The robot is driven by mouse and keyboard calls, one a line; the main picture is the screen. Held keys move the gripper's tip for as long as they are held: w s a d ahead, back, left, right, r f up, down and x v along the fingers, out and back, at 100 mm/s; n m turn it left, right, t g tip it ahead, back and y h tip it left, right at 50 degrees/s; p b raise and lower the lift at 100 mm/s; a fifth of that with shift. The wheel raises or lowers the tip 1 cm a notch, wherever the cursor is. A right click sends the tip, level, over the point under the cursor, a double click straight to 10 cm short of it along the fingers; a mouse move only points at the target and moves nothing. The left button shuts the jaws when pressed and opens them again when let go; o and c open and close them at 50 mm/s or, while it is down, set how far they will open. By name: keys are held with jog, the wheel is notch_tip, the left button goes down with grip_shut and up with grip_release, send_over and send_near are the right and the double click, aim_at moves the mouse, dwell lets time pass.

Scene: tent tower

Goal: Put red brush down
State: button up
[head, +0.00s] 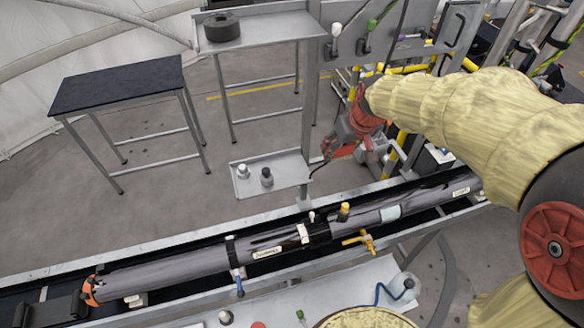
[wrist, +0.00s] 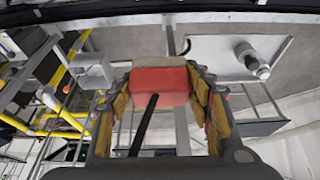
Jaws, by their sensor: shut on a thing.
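The red brush (wrist: 160,80) shows in the wrist view as a red block between the two fingers of my gripper (wrist: 163,100). A dark strip crosses in front of it. In the head view my gripper (head: 352,148) is shut on the brush (head: 343,152) and holds it above the long grey tube, to the right of the small metal shelf. Part of the brush is hidden by the fingers and the arm.
The small metal shelf (head: 290,172) carries two small fittings; its right part is bare. A dark-topped table (head: 118,84) stands empty at left. A grey bench (head: 275,28) holds a black ring (head: 222,27). The long tube (head: 190,268) lies across the front.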

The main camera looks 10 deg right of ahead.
jog(key=w+a+f+p, duration=0.2)
jog(key=w+a+f, duration=0.2)
jog(key=a, duration=0.4)
jog(key=p, duration=0.2)
send_over(291, 169)
jog(key=s+d, duration=0.2)
jog(key=f, duration=0.4)
jog(key=shift+w+a+f, duration=0.1)
jog(key=shift+a, duration=0.1)
jog(key=shift+w+a+f, duration=0.1)
jog(key=shift+a+f, duration=0.2)
jog(key=shift+f, duration=0.15)
jog(key=f, duration=0.1)
jog(key=f+p, duration=0.1)
jog(key=f, duration=0.1)
jog(key=shift+w+a, duration=0.2)
jog(key=shift+a, duration=0.15)
jog(key=shift+f, duration=0.25)
jog(key=shift+f+b, duration=0.3)
jog(key=o, duration=1.1)
jog(key=shift+o, duration=0.6)
